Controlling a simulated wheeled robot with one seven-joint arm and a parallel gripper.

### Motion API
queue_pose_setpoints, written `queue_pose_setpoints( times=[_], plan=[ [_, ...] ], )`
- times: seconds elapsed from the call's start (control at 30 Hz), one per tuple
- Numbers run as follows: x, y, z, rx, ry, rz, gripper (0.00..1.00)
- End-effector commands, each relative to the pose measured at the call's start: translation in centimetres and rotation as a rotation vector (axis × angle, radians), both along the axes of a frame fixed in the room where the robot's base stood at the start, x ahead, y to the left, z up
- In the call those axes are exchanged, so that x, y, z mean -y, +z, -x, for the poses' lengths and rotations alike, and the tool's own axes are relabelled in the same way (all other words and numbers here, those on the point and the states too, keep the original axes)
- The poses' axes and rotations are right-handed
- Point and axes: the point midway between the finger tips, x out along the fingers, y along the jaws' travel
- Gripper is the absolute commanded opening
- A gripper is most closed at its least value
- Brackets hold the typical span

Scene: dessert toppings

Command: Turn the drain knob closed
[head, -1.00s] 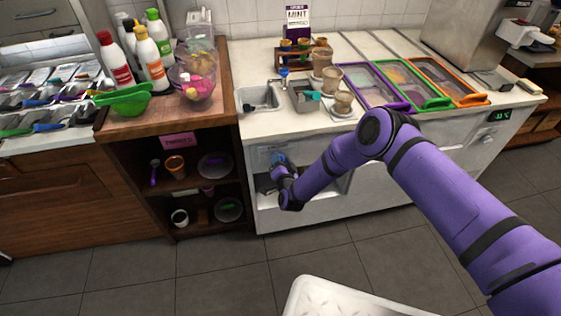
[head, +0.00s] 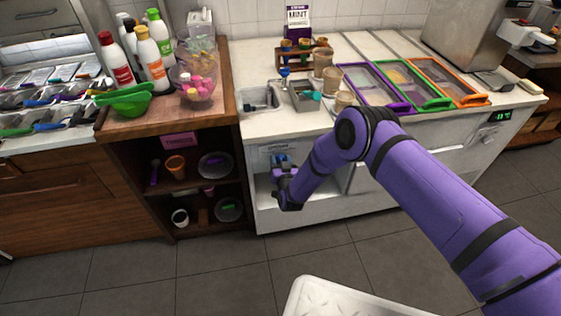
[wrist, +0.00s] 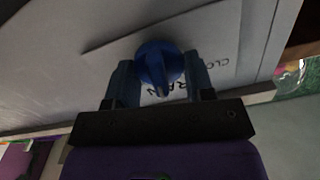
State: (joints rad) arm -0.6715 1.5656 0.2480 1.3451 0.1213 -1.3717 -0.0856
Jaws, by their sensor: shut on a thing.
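The blue drain knob (wrist: 158,62) sits on a pale label plate (wrist: 215,38) with partly hidden lettering on the white counter front. In the wrist view my gripper (wrist: 160,82) has one finger on each side of the knob and is shut on it. The knob's lever part points down toward the gripper's palm. In the head view my gripper (head: 282,164) is at the counter front below the small sink, and the knob there is mostly hidden by it.
The small sink (head: 258,99) is in the countertop above my gripper. An open wooden shelf (head: 190,185) with cups and plates stands to the left. Lidded topping bins (head: 372,85) are on the counter to the right. The floor in front is clear near the cabinet.

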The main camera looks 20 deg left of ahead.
Motion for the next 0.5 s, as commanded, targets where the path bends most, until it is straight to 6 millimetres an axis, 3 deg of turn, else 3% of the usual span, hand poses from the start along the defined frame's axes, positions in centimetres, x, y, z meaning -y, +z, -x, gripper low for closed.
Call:
queue_pose_setpoints(
  times=[0.5],
  plan=[
    [-0.30, -0.04, 0.24, 0.258, 0.002, 0.419, 0.25]
  ],
)
